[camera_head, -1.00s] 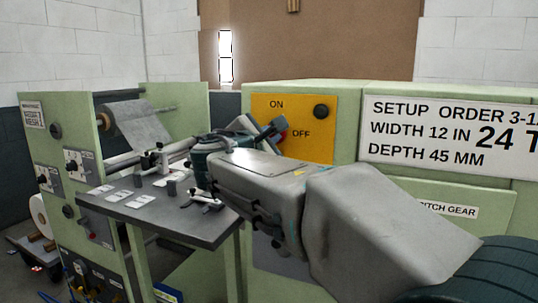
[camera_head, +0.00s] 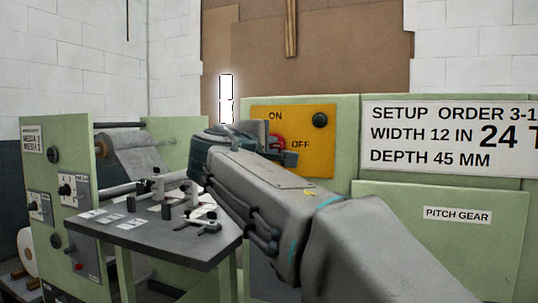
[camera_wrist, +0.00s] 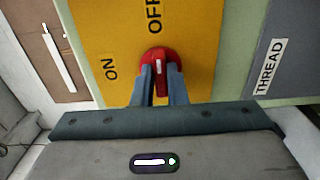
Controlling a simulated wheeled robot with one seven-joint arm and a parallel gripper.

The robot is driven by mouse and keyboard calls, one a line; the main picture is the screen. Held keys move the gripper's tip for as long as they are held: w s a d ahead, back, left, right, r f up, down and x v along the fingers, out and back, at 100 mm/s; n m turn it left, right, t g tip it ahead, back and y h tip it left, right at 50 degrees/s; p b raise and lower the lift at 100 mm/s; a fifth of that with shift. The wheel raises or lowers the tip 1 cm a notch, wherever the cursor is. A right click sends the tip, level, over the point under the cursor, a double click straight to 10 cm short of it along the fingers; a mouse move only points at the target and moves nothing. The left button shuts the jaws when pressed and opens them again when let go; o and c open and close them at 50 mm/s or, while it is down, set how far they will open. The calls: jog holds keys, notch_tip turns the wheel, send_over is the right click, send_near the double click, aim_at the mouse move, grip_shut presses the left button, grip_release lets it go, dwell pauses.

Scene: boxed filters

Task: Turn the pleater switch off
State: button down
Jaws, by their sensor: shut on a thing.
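The pleater switch is a red knob (camera_wrist: 160,56) with a white mark, on a yellow panel (camera_wrist: 195,45) lettered ON and OFF. In the wrist view its handle lies in line with the OFF lettering, and ON is off to its left side. My gripper (camera_wrist: 160,84) is shut on the handle, one finger on each side. In the head view the red knob (camera_head: 279,141) shows beside OFF and below ON, partly hidden by my gripper (camera_head: 284,157).
A black round knob (camera_head: 320,120) sits at the panel's upper right. A setup order sign (camera_head: 440,138) is on the green machine to the right. A grey table (camera_head: 150,232) with small fixtures stands left of my arm. A media roll (camera_head: 135,158) is behind it.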

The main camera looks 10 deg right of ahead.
dwell(0.5)
jog(key=c, duration=1.4)
grip_release()
jog(key=shift+c, duration=0.2)
jog(key=p+v, duration=0.1)
jog(key=v, duration=1.3)
jog(key=shift+w, duration=0.1)
